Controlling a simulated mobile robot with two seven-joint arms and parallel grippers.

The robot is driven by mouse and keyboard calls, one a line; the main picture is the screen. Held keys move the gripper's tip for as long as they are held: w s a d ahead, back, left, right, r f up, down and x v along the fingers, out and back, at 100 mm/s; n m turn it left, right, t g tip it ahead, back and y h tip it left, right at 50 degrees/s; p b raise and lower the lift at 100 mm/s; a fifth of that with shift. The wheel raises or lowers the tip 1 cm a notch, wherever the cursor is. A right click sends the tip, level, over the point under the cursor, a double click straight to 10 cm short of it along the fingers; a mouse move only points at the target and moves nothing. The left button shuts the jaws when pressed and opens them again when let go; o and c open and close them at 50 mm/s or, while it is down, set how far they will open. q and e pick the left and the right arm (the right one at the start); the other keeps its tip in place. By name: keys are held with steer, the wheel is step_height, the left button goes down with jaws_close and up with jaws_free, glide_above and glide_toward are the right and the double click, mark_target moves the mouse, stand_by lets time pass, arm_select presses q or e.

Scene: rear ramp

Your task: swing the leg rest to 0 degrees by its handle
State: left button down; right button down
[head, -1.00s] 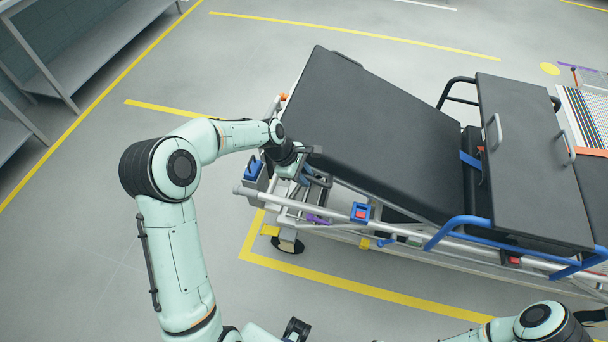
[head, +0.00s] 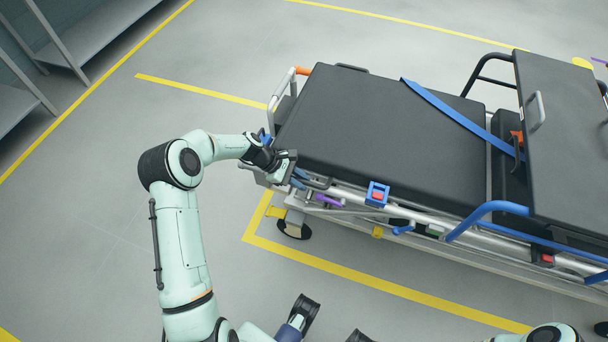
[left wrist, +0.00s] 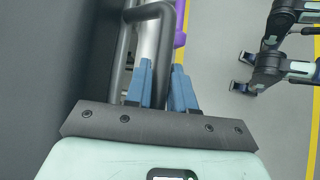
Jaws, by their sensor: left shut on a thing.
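The leg rest (head: 390,130) is the black padded section at the left end of the stretcher. It now looks about level with the frame, though I cannot read its exact angle. Its dark handle (head: 318,184) is at the near left corner and shows as a bent dark bar in the left wrist view (left wrist: 155,12). My left gripper (head: 299,178) is at this handle, with its blue fingers (left wrist: 160,75) shut on it. The grip point itself is partly hidden.
A blue strap (head: 450,112) lies diagonally across the pad. The raised backrest (head: 565,140) and blue side rail (head: 480,215) are to the right. A red-and-blue latch (head: 377,194) sits on the near rail. Grey shelving (head: 75,35) stands at upper left. The floor in front is clear.

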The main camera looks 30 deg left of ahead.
arm_select(q)
steer(key=shift+s+f, duration=0.25)
steer(key=shift+f, duration=0.35)
steer(key=c, duration=1.1)
jaws_free()
steer(key=shift+w, duration=0.2)
steer(key=shift+a+r, duration=0.15)
steer(key=shift+r, duration=0.15)
steer(key=p+v, duration=0.1)
steer(key=v, duration=1.2)
steer(key=shift+a+f, duration=0.1)
steer(key=shift+f, duration=0.1)
